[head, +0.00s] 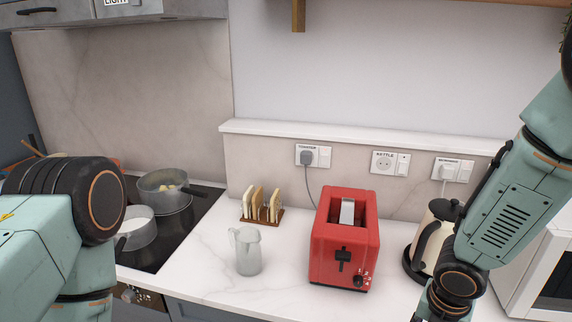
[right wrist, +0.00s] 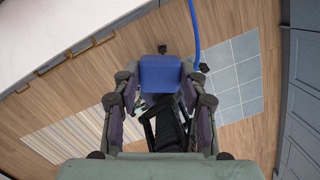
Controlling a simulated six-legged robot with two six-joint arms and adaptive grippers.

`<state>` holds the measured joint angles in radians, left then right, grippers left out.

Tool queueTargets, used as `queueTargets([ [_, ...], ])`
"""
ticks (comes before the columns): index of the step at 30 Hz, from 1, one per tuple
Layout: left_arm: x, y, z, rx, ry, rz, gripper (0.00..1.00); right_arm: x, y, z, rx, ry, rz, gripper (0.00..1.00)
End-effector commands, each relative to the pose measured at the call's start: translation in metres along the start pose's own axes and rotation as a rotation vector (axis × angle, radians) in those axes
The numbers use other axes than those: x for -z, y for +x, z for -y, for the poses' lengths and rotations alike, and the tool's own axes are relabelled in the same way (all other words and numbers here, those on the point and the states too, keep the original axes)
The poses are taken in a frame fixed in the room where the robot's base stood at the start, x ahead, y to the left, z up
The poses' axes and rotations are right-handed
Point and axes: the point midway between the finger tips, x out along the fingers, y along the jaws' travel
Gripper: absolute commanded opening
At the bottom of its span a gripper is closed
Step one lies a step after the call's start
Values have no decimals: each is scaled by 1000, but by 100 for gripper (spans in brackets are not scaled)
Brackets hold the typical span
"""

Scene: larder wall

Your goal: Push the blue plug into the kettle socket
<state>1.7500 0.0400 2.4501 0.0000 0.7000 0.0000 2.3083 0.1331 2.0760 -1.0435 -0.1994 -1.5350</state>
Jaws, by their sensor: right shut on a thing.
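The kettle socket (head: 384,163) is on the low back wall in the head view, labelled KETTLE, with an empty round face and a switch beside it. My right gripper (right wrist: 160,87) is shut on the blue plug (right wrist: 160,72) in the right wrist view. The plug's blue cord (right wrist: 194,30) runs up out of the picture. Below the plug is wooden floor, so it is held out over the floor, away from the socket. In the head view my right arm reaches down past the bottom edge and hides its gripper. My left arm shows at left, its gripper out of view.
A red toaster (head: 343,240) stands below the kettle socket. A cream kettle (head: 430,236) is partly behind my right arm. A grey plug (head: 308,158) fills the toaster socket. A jug (head: 246,250), toast rack (head: 262,208) and pots (head: 163,187) are left. A microwave (head: 545,265) is right.

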Motion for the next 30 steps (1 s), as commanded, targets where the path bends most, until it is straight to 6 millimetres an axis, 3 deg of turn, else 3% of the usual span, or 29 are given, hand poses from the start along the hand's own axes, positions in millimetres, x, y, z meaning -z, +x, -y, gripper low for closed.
queueTargets([
  [6, 0, 2, 0, 0, 0, 0, 0, 11, 0, 11, 68, 437, 1, 15],
  [11, 0, 17, 0, 0, 0, 0, 0, 25, 9, 16, 131, 858, 2, 15],
  [21, 0, 67, 0, 0, 0, 0, 0, 60, 39, 8, 249, 1656, 3, 15],
  [30, 0, 118, 1, 0, 0, 0, 0, 90, 70, -12, 327, 2178, 3, 15],
])
